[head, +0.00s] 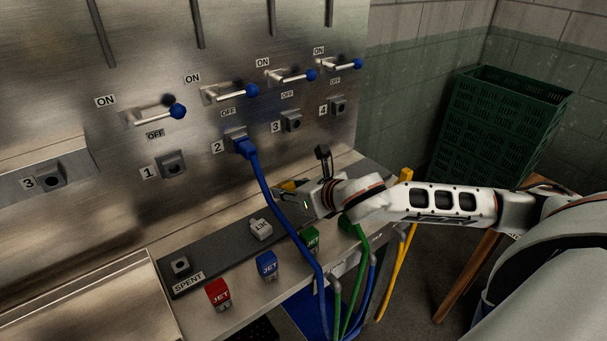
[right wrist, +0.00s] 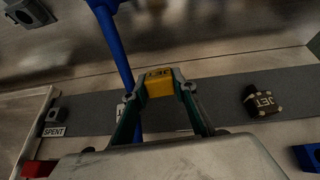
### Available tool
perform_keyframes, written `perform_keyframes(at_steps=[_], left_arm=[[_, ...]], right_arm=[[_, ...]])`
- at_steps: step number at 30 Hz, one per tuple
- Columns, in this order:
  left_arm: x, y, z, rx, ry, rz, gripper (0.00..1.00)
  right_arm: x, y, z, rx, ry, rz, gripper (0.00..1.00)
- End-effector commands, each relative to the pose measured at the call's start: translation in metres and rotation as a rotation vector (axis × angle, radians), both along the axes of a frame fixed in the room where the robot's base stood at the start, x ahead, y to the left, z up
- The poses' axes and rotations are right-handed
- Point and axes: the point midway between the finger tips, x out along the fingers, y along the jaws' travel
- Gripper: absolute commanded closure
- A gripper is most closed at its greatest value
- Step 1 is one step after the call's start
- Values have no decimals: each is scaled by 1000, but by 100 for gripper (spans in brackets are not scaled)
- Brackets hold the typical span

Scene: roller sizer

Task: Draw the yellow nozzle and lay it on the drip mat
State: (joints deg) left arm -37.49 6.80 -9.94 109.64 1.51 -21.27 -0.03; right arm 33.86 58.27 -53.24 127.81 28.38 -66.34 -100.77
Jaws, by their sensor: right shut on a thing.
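The yellow nozzle (right wrist: 159,84) is a small block with dark lettering, held between my right fingertips in the right wrist view. In the head view only a bit of yellow (head: 287,186) shows at the tip of my right gripper (head: 295,194), which is over the back of the shelf. The nozzle seems above the long dark grey strip (head: 215,262); I cannot tell whether it touches anything. That strip may be the drip mat, but no label shows this. My left gripper is not in view.
A blue hose (head: 270,205) runs from socket 2 (head: 236,138) down past my gripper. A pale block (head: 261,229) and the SPENT socket (head: 181,266) are on the strip.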

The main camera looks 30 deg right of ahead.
Motion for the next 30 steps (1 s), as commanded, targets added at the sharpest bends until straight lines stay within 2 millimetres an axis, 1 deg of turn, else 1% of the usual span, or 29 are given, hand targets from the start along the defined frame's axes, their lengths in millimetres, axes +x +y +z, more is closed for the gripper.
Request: perform_keyframes(at_steps=[1,6,10,14,19,30], left_arm=[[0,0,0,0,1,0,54],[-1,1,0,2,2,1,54],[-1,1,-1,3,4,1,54],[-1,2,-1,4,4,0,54],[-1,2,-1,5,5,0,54],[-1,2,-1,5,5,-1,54]], right_arm=[[5,-11,9,-14,27,-5,100],[6,-33,19,-24,129,-13,100],[3,-41,24,-23,174,-17,100],[2,-44,23,-20,192,-18,100],[2,-44,12,-20,195,-19,100],[2,-43,-27,-19,195,-17,100]])
